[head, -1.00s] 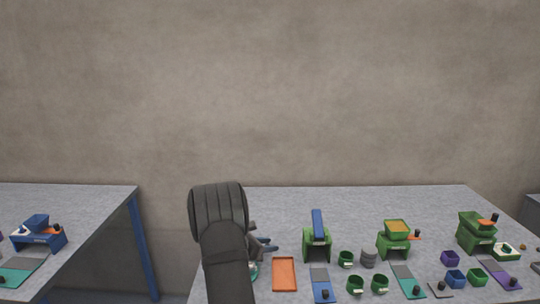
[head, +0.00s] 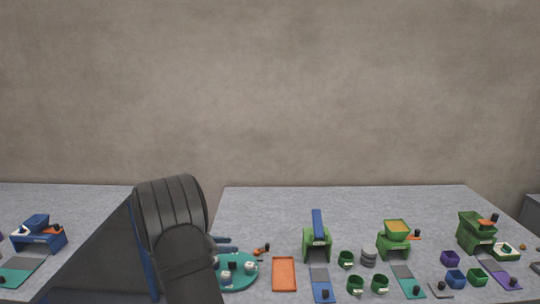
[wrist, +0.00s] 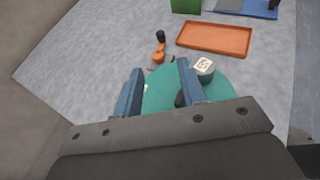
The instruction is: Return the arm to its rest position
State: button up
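My gripper (wrist: 158,85) shows in the wrist view with its two blue fingers apart and nothing between them. It hangs above the near edge of a round teal tray. The rest of the gripper is hidden behind the arm.
The teal tray holds several small dark and white pieces. An orange tray (head: 284,274) and a small orange-handled tool (head: 262,249) lie close by. Green machines (head: 317,245), cups and mats fill the table's right. The back of the table is clear.

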aim_at(267, 244)
jog(key=x, duration=1.7)
jog(key=shift+f, duration=0.1)
jog(key=shift+w+a+n+t+y, duration=0.15)
jog(key=shift+n+t+y, duration=0.45)
jog(key=shift+n+t, duration=0.2)
jog(key=v, duration=1.7)
jog(key=shift+s+a+r, duration=0.15)
jog(key=shift+s+r, duration=0.05)
jog(key=shift+r, duration=0.1)
jog(key=shift+w+d+m+y, duration=0.2)
jog(key=shift+m+y, duration=0.1)
jog(key=shift+m, duration=0.3)
jog(key=m+g, duration=0.1)
jog(key=m, duration=0.2)
jog(key=shift+w+d+f+y, duration=0.1)
jog(key=shift+w+y, duration=0.05)
jog(key=shift+y, duration=0.15)
jog(key=m, duration=0.4)
jog(key=m+g+y, duration=0.1)
jog(key=m, duration=0.1)
jog(key=shift+w, duration=0.4)
jog(key=m+y, duration=0.1)
jog(key=m, duration=0.2)
jog(key=w+r+m+y, duration=0.1)
jog(key=m, duration=0.2)
jog(key=w+m, duration=0.1)
jog(key=m, duration=0.2)
jog(key=shift+w+a+r+m+g+y, duration=0.1)
jog(key=shift+a+r+m+g+y, duration=0.25)
jog(key=shift+a+m+g+y, duration=0.05)
